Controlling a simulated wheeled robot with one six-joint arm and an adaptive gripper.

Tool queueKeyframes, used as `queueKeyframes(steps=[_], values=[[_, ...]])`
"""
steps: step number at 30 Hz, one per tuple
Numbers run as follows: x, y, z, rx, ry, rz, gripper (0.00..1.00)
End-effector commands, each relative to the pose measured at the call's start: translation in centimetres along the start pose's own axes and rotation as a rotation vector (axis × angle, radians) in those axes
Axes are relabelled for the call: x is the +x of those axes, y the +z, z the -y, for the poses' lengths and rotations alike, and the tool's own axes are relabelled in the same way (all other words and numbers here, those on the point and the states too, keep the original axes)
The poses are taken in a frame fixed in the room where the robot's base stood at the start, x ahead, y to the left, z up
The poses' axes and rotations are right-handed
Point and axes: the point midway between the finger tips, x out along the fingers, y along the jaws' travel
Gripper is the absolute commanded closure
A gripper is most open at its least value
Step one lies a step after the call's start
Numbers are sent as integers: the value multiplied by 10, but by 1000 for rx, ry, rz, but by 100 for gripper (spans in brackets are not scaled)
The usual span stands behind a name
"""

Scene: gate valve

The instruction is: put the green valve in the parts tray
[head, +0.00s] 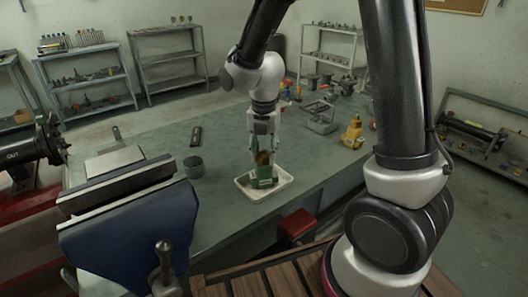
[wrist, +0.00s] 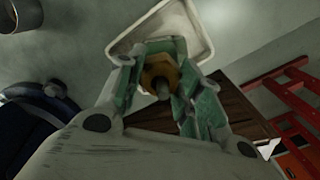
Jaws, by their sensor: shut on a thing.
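The green valve (head: 263,178) is upright in the head view, with a brass-coloured part at its top. My gripper (head: 262,152) points down and is shut on the valve's upper part. In the wrist view the brass hex part (wrist: 159,72) sits between my fingers (wrist: 160,88). The white parts tray (head: 246,192) is directly under and around the valve in the head view; its pale rim also shows in the wrist view (wrist: 196,20). I cannot tell whether the valve's base touches the tray floor. The fingers hide part of the valve.
A blue vise (head: 130,240) stands at the front left of the green bench, with a dark cup (head: 193,167) behind it. A yellow part (head: 352,132) and a grey metal frame (head: 321,118) stand to the right.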

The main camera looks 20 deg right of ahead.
Motion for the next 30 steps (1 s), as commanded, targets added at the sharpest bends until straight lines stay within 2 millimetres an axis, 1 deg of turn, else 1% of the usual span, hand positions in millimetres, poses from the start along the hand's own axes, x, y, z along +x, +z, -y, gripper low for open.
queueKeyframes(steps=[1, 4, 13, 16, 20, 27, 30], values=[[1, 0, 0, 0, -1, -1, 61], [1, 0, 0, 0, 0, 0, 43], [0, 0, 0, 0, 0, 0, 43], [-6, 0, -1, 0, 2, 2, 43], [-26, 1, -1, 0, 4, 3, 43], [-81, 1, -1, 0, 4, 3, 43], [-100, 0, -1, 0, 4, 3, 43]])
